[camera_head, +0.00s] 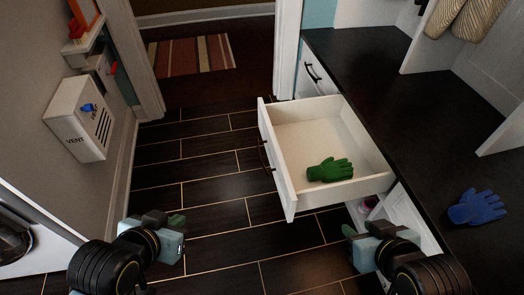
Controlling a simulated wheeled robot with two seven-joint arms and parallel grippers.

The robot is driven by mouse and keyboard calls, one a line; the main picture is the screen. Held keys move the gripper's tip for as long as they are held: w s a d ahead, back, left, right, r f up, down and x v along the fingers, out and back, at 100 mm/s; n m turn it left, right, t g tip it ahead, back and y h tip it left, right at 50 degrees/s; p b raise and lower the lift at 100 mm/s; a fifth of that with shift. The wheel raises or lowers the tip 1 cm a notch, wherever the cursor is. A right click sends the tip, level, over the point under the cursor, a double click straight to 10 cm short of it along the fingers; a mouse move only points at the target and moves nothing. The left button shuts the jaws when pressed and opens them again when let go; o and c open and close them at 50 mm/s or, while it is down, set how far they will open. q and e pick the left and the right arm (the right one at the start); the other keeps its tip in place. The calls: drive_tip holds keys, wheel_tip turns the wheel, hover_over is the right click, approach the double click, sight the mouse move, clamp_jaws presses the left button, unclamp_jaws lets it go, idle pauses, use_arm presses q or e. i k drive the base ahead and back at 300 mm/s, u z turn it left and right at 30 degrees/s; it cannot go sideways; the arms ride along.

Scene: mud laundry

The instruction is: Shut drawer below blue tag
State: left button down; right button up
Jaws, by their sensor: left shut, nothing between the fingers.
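A white drawer (288,181) is pulled far out of the dark-topped bench at the right, with a dark handle (265,155) on its front. A green glove (330,170) lies inside it. I cannot make out a blue tag above the drawer; a blue glove (473,207) lies on the bench top to the right. My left gripper (178,222) is shut and empty, over the floor to the left of and nearer than the drawer. My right gripper (349,231) is below the drawer in the picture, near the bench front; its jaws are too unclear to read.
Another drawer front with a dark handle (313,73) is farther back on the bench. A white vent box (80,120) is on the left wall. Dark tiled floor (215,180) is clear left of the drawer.

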sight(297, 135)
drive_tip(key=z, duration=0.65)
drive_tip(key=i, duration=0.9)
drive_tip(key=u, duration=0.3)
